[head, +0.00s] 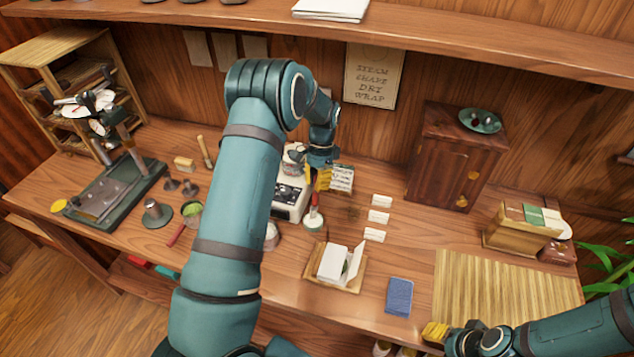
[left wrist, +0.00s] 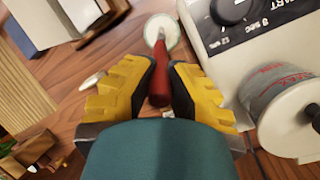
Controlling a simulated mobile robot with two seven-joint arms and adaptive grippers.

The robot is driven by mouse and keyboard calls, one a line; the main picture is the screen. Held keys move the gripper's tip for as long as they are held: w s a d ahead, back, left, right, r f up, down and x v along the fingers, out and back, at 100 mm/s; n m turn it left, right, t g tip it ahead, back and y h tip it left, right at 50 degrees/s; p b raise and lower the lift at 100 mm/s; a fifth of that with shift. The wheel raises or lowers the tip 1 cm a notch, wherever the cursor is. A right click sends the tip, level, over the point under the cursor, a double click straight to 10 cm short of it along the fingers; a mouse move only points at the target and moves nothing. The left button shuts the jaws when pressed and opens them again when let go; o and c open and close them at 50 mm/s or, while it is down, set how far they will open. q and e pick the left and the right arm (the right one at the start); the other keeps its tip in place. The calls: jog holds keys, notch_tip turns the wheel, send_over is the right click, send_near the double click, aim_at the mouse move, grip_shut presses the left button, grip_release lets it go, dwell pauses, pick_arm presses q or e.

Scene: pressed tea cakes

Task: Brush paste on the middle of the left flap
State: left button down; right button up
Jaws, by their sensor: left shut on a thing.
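My left gripper (head: 323,180) points down at the middle of the table, beside a white machine. It is shut on a red-handled brush (head: 315,207); the left wrist view shows the red handle (left wrist: 159,78) between the yellow fingers (left wrist: 158,95). The brush's lower end is at a small round pale dish (head: 314,224), also seen in the left wrist view (left wrist: 162,25); bristles are not clear. A white paper wrapper (head: 331,263) with raised flaps lies on a wooden tray (head: 347,287), nearer than the dish. My right gripper (head: 435,332) is at the lower right, its fingertips small.
The white machine (head: 286,199) stands close to my left gripper. White cards (head: 379,216) lie right of the dish. A blue block (head: 399,296) lies right of the tray, then a bamboo mat (head: 500,285). A dark cabinet (head: 448,160) stands behind.

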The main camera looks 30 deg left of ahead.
pick_arm(q)
jog(key=shift+f+b, duration=0.35)
jog(key=shift+f, duration=0.25)
pick_arm(e)
jog(key=shift+f, duration=0.4)
dwell(1.0)
pick_arm(q)
jog(key=shift+r, duration=0.15)
pick_arm(e)
jog(key=shift+r, duration=0.1)
pick_arm(q)
jog(key=shift+r+p, duration=1.5)
jog(key=shift+r, duration=0.9)
pick_arm(e)
jog(key=shift+r, duration=1.4)
pick_arm(q)
jog(key=shift+r+p, duration=0.4)
jog(key=shift+r, duration=0.65)
pick_arm(e)
jog(key=shift+r, duration=0.45)
pick_arm(q)
jog(key=shift+f, duration=0.1)
